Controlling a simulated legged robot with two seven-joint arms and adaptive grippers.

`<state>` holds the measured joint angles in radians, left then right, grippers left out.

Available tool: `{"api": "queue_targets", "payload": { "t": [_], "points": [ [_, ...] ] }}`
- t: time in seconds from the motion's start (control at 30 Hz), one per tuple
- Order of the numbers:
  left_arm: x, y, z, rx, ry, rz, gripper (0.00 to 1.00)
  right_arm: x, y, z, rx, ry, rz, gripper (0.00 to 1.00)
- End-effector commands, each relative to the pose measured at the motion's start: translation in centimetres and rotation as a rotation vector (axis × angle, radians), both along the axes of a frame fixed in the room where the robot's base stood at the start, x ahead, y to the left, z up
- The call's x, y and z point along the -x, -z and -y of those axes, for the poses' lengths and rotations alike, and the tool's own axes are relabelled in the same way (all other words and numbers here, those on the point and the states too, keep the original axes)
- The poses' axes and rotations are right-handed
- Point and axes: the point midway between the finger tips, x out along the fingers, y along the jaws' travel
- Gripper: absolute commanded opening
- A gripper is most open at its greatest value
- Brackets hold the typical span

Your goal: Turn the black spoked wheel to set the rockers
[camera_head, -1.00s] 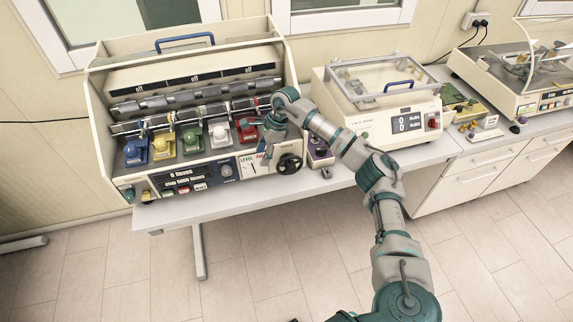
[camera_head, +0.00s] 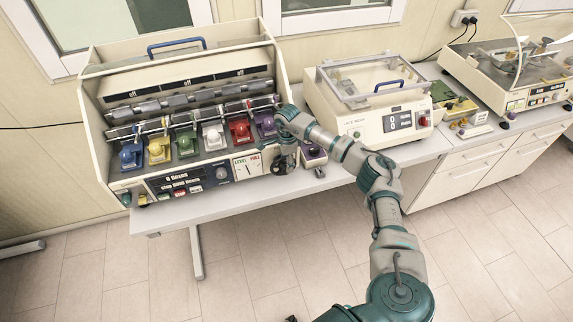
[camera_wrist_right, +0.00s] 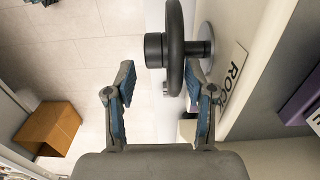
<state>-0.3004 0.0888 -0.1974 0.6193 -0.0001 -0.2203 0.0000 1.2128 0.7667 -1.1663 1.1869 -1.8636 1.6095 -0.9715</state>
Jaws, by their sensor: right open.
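The black spoked wheel (camera_head: 284,163) is on the front of the shoe flexing machine (camera_head: 100,155), at its lower right corner. My right gripper (camera_head: 279,150) is in front of it and partly hides it. In the right wrist view the wheel (camera_wrist_right: 174,45) is seen nearly edge-on, with its hub knob to the left and its shaft to the right. My right gripper (camera_wrist_right: 160,80) is open there, and the lower rim appears between its fingers. I cannot tell whether they touch it. The LEVEL/FULL gauge (camera_head: 248,164) is left of the wheel.
Several coloured shoe forms stand in the machine, including a red one (camera_head: 240,131) and a purple one (camera_head: 265,124). A second tester (camera_head: 365,115) stands to the right on the bench (camera_head: 225,204). A cardboard box (camera_wrist_right: 48,128) is on the floor.

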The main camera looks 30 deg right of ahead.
Motion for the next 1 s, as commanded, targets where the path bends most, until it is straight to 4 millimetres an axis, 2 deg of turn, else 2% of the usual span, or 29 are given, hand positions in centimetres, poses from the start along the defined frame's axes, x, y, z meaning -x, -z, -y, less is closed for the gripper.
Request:
{"api": "queue_targets", "payload": {
  "t": [0.1,0.2,0.33,0.53,0.57,0.7,0.77,1.0],
  "points": [
    [0.0,-0.4,0.8,0.009,-0.002,0.0,0.39,0.0,1.6,-0.2,0.001,0.0,-0.002,0.54],
    [0.0,-0.5,1.6,0.019,-0.002,0.0,0.39,0.0,2.4,-0.4,0.003,-0.001,0.0,0.54],
    [0.0,-0.5,1.7,0.021,-0.001,0.001,0.39,0.0,2.8,-0.6,0.004,-0.002,0.001,0.54],
    [0.0,-0.5,1.0,0.011,0.001,0.001,0.39,0.0,2.9,-0.4,0.003,-0.002,0.001,0.54],
    [0.0,-0.5,0.8,0.009,0.002,0.001,0.39,0.0,2.9,-0.4,0.002,-0.002,0.001,0.52],
    [0.0,-0.5,0.4,0.004,0.001,0.001,0.39,0.0,3.0,-0.2,0.0,-0.001,0.001,0.17],
    [-0.1,-0.5,0.3,0.004,0.0,0.001,0.39,0.1,3.0,-0.2,0.001,-0.001,-0.001,0.03],
    [-0.2,-0.5,0.7,0.009,-0.001,0.002,0.39,0.2,3.2,0.0,0.009,0.0,-0.007,0.03]
  ]
}}
